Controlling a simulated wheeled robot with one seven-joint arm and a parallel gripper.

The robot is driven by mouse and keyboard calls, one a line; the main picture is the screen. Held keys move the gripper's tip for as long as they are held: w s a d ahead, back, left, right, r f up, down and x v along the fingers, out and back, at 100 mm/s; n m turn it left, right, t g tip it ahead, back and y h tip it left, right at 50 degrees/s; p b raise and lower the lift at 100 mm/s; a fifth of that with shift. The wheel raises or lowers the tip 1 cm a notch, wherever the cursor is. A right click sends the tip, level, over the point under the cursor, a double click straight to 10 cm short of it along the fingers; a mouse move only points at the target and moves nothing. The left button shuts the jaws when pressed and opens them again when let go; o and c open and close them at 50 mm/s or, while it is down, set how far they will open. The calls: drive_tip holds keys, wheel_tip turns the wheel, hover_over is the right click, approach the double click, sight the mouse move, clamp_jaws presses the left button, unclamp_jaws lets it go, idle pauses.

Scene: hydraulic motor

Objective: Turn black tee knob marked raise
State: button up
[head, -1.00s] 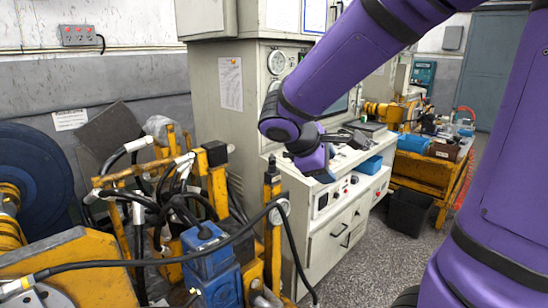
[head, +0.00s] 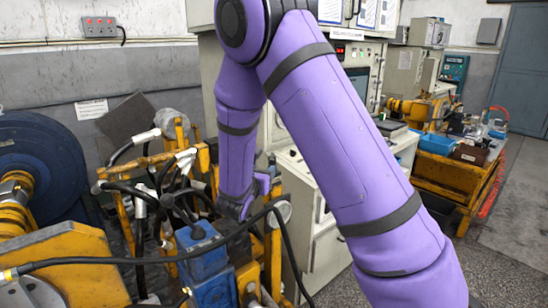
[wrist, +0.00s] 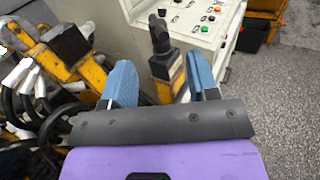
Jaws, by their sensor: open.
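A black knob (wrist: 158,32) tops a yellow post (wrist: 166,76) in the wrist view, beyond and between my fingers. No "raise" marking is readable, so I cannot tell for certain that it is the named tee knob. My gripper (wrist: 158,66) is open, with blue finger pads on either side of the post in the picture and nothing held. In the head view my gripper (head: 240,204) points down over the yellow machine; the black knob is hidden there behind my arm.
Black hoses and yellow frames (wrist: 92,72) crowd the left. A blue block (head: 207,262) sits below my gripper in the head view. A white cabinet with a button panel (wrist: 199,14) stands behind the post.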

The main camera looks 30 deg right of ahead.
sight(272, 156)
drive_tip(key=x, duration=1.1)
drive_tip(key=shift+w+a+f, duration=0.15)
drive_tip(key=shift+w+a, duration=0.05)
drive_tip(key=shift+a, duration=0.05)
